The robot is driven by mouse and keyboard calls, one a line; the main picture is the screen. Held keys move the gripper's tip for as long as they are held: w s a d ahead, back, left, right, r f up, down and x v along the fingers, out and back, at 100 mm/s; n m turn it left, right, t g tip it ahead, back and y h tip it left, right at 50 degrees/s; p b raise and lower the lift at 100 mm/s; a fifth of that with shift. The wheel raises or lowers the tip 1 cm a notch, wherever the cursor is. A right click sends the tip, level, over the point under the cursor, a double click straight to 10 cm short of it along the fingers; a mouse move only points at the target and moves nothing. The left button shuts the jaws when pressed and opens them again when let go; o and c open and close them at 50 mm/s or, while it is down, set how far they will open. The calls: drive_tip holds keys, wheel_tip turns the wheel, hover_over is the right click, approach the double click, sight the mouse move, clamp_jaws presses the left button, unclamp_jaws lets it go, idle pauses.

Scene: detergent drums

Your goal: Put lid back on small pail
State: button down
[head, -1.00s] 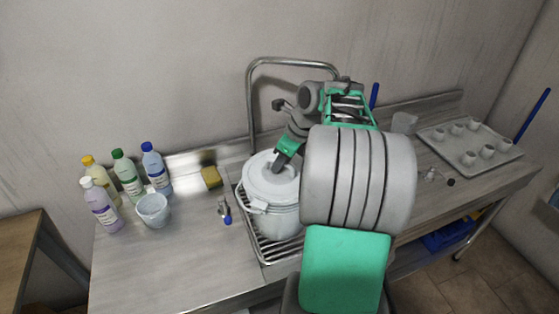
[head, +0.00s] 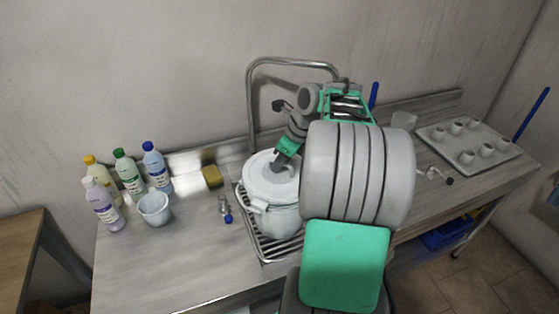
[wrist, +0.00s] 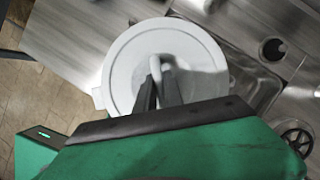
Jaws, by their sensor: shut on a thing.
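The small pail (head: 280,222) is pale grey-white and stands on a metal rack at the sink, partly hidden by my arm. Its round lid (head: 262,181) lies over the pail's mouth; I cannot tell whether it is fully seated. My gripper (head: 280,166) reaches down onto the middle of the lid. In the wrist view the dark fingers of my gripper (wrist: 157,92) are shut on the raised handle of the lid (wrist: 125,65). The lid hides nearly all of the pail there.
Several detergent bottles (head: 130,175) and a small white bucket (head: 154,208) stand at the left, with a yellow sponge (head: 212,176) nearby. A tall metal tap frame (head: 251,100) rises behind the pail. A tray (head: 450,129) of cups is at the right. The front left counter is clear.

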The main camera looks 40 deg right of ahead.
idle(0.3)
drive_tip(key=c, duration=1.4)
unclamp_jaws()
drive_tip(key=shift+o, duration=0.5)
drive_tip(key=o, duration=0.4)
drive_tip(key=shift+r, duration=0.1)
drive_tip(key=shift+r+p, duration=0.7)
drive_tip(key=shift+r, duration=2.7)
